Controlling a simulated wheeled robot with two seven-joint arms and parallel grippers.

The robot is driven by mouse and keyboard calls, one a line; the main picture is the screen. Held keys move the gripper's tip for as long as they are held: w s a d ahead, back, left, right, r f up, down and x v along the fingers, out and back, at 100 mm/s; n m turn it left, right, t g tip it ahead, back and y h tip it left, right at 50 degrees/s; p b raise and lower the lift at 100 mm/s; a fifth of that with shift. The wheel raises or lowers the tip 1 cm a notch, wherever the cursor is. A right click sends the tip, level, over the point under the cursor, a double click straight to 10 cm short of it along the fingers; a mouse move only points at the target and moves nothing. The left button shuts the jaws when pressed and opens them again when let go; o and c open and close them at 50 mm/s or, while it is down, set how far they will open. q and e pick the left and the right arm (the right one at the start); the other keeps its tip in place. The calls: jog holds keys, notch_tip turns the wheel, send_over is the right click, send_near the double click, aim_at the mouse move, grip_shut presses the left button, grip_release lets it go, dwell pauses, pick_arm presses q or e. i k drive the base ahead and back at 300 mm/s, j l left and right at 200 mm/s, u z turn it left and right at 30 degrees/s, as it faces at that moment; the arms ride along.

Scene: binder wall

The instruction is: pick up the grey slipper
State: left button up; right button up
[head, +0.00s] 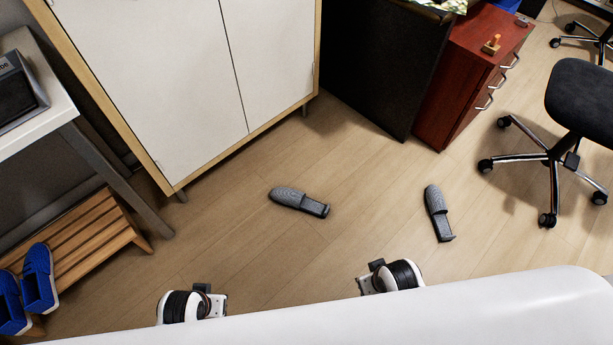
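Two grey slippers lie apart on the wooden floor. One grey slipper (289,197) is near the middle, its rounded toe to the left and its dark open heel to the right. The other grey slipper (436,207) is further right, its toe pointing away and its heel towards me. Parts of my two arms show at the bottom edge, one left of centre and one right of centre. Both are short of the slippers, with bare floor between. I cannot make out the fingers of either gripper.
A white cabinet (165,75) stands at the back left. A wooden rack (84,236) with blue shoes (38,279) is at the left. A red-brown drawer unit (462,75) and an office chair (555,160) stand at the right. The floor (345,250) around the slippers is clear.

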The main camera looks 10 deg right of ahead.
aim_at(294, 198)
jog(key=z, duration=0.2)
jog(key=u, duration=2.15)
jog(key=z, duration=2.1)
jog(key=i+j+z, duration=0.7)
jog(key=j, duration=0.25)
jog(key=i, duration=0.05)
